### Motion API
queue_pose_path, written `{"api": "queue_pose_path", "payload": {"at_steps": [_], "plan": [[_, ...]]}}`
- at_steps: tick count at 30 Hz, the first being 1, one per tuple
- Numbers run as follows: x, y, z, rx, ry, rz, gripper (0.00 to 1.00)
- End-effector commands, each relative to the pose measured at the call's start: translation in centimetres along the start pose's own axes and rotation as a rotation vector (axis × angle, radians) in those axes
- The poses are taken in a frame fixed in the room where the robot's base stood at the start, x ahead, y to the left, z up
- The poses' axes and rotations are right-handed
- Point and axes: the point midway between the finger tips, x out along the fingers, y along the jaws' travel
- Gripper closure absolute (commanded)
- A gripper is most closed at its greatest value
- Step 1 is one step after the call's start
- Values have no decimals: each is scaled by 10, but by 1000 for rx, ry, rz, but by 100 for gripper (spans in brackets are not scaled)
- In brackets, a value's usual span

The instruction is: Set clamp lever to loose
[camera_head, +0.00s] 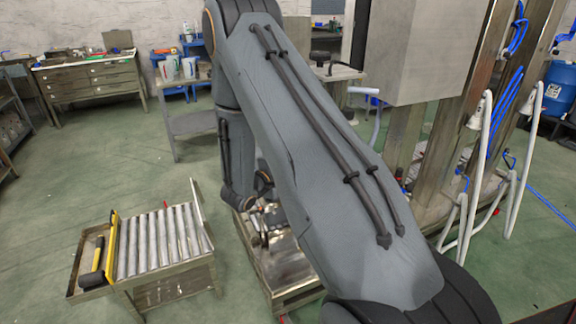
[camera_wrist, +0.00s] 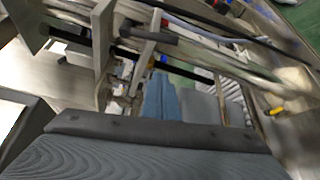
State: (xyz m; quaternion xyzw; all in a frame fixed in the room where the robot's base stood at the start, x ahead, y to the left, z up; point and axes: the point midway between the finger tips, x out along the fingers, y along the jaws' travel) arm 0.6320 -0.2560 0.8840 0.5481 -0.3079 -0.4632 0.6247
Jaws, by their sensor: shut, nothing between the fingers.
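In the wrist view, a dark rounded handle (camera_wrist: 149,34) on a pale metal bracket may be the clamp lever. Its setting cannot be read. Pale upright plates stand beside it and dark bars run past it. In the head view, my arm crosses the middle and hides much of the work area. The end of my gripper (camera_head: 263,236) shows small and partly hidden over a metal bench (camera_head: 285,268). It is shut and holds nothing. Whether it touches the lever cannot be told.
A roller table (camera_head: 160,240) with a yellow-handled tool in its side tray (camera_head: 81,272) stands at front left. A large grey box (camera_head: 418,50) and metal posts with white hoses stand at right. Green floor is open at left, before the drawer bench (camera_head: 95,80).

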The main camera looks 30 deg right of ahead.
Motion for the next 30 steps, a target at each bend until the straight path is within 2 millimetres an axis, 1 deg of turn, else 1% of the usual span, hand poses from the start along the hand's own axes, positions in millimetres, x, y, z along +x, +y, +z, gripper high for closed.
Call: {"api": "queue_pose_path", "payload": {"at_steps": [1,6,7,10,15,20,30], "plan": [[11,1,2,1,-4,-1,100],[43,1,2,0,-3,-1,100],[44,1,5,-2,-3,-2,100],[35,2,20,-3,0,-2,100],[30,1,34,-2,0,-1,100],[29,0,38,-1,0,0,100],[27,1,36,-13,4,-6,100]]}}
